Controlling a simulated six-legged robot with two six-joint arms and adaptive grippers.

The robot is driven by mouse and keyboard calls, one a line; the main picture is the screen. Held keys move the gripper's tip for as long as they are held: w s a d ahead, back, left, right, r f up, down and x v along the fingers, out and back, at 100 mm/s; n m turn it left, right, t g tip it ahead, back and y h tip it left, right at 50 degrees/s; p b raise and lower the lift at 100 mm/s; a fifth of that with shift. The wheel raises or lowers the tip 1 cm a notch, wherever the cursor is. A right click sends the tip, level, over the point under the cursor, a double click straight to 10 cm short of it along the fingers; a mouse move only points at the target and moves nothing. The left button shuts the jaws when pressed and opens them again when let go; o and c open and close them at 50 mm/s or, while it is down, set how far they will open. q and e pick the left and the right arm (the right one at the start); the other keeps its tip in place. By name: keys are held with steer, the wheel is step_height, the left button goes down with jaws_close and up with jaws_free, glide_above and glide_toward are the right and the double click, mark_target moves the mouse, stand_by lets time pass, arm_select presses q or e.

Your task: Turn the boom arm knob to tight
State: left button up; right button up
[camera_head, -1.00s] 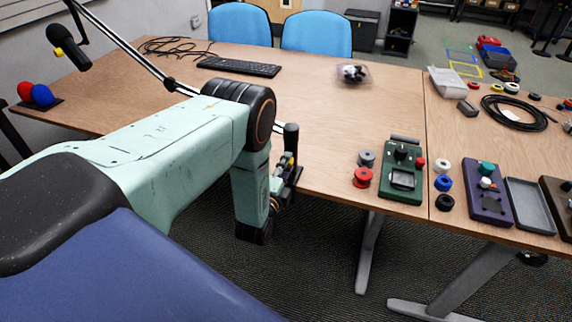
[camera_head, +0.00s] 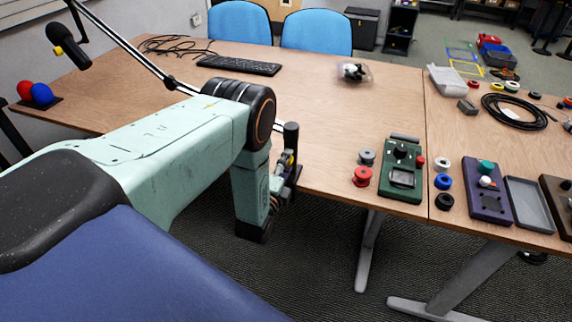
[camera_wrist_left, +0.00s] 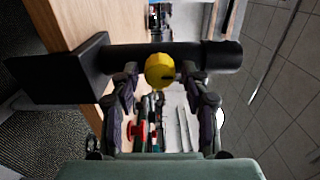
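The yellow boom arm knob (camera_wrist_left: 160,70) sits on a black clamp post (camera_wrist_left: 210,56) in the left wrist view. My left gripper (camera_wrist_left: 160,80) has its two fingers apart, one on either side of the knob, with a gap visible on both sides. In the head view the black post (camera_head: 291,138) stands at the table's front edge, and my left gripper (camera_head: 279,180) is beside it, partly hidden by my arm. The boom arm (camera_head: 130,48) runs up and left to a black microphone (camera_head: 70,46). My right gripper is out of view.
A green device (camera_head: 402,172) and red and grey spools (camera_head: 362,176) lie to the right on the wooden table (camera_head: 320,120). A keyboard (camera_head: 240,66) and cable (camera_head: 175,46) are farther back. The table's middle is clear.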

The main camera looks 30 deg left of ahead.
arm_select(q)
steer(key=shift+o, duration=0.3)
steer(key=v, duration=1.2)
